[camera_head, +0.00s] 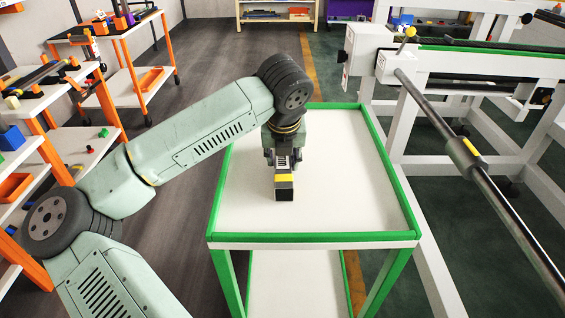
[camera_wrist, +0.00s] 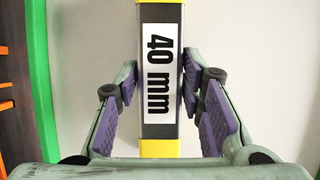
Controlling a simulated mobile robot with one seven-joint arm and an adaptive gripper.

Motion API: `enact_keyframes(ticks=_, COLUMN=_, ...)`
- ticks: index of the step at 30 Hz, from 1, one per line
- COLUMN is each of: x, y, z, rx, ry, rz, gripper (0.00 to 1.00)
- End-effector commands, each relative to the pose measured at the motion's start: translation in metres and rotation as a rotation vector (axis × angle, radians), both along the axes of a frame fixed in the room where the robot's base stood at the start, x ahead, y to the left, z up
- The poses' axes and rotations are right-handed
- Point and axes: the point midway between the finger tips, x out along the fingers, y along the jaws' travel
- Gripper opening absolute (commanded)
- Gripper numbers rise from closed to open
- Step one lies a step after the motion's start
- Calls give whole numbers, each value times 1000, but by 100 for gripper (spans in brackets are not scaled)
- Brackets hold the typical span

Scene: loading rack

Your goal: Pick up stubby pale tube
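A short, straight-sided piece with silver-grey sides, yellow bands and a white "40 mm" label (camera_wrist: 160,65) lies between my fingers in the wrist view. In the head view, its dark end and yellow band (camera_head: 284,190) show just below my gripper (camera_head: 283,160), over the white cart top. I see no other thing that fits the stubby pale tube. In the wrist view, the purple pads of my gripper (camera_wrist: 160,85) stand on both sides of the piece, their tips very close to its edges. I cannot tell whether they press on it.
The white cart top (camera_head: 335,205) has a raised green rim (camera_head: 315,237) and is otherwise bare. A white frame with a long metal bar (camera_head: 490,185) stands at the right. Shelves with several tools and orange bins (camera_head: 15,187) stand at the left.

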Motion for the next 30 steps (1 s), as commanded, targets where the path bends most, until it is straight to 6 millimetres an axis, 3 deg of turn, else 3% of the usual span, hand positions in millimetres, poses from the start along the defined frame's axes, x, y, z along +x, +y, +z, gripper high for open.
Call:
enact_keyframes(ticks=14, x=0, y=0, z=0, rx=0, ry=-1, rz=0, gripper=2)
enact_keyframes(ticks=23, x=0, y=0, z=2, rx=1, ry=-1, rz=0, gripper=2)
enact_keyframes(ticks=30, x=1, y=0, z=22, rx=2, ry=-3, rz=1, gripper=2)
